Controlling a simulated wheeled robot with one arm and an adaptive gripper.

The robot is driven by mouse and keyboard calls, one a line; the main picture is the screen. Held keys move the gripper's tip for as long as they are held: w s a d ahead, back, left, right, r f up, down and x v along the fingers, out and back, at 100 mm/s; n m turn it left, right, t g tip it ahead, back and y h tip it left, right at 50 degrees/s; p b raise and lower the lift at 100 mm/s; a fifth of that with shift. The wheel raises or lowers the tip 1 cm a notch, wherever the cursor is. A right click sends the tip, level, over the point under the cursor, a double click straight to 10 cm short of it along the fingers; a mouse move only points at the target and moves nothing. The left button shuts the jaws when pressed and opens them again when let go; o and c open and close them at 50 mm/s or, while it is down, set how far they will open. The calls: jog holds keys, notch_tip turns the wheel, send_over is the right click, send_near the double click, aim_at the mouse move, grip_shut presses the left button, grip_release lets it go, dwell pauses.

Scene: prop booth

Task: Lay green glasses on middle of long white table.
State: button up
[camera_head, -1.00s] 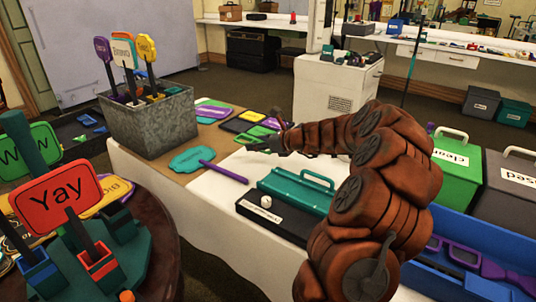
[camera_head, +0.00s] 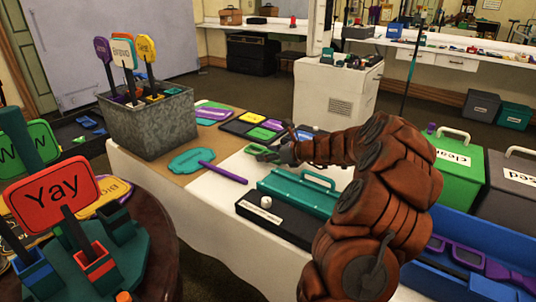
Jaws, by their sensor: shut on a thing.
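My gripper (camera_head: 282,152) is shut on green glasses (camera_head: 256,150), whose rim sticks out to its left. They are over the white top of the long table (camera_head: 213,190), between the brown mat and the teal case. I cannot tell whether the glasses touch the tabletop. My gripper's fingers are small and partly hidden by the glasses and the arm.
A teal sign with a purple handle (camera_head: 222,172) lies left of my gripper. A teal case (camera_head: 295,193) and a black box (camera_head: 270,220) are in front. Flat coloured props (camera_head: 262,133) lie behind. A grey metal bin (camera_head: 150,125) stands at left.

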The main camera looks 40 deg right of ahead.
jog(key=o, duration=1.1)
jog(key=shift+s+r, duration=0.15)
jog(key=shift+r, duration=0.05)
jog(key=p+v, duration=0.1)
jog(key=v, duration=1)
jog(key=shift+s+d+p, duration=0.15)
jog(key=shift+s+p, duration=0.15)
jog(key=shift+p, duration=0.1)
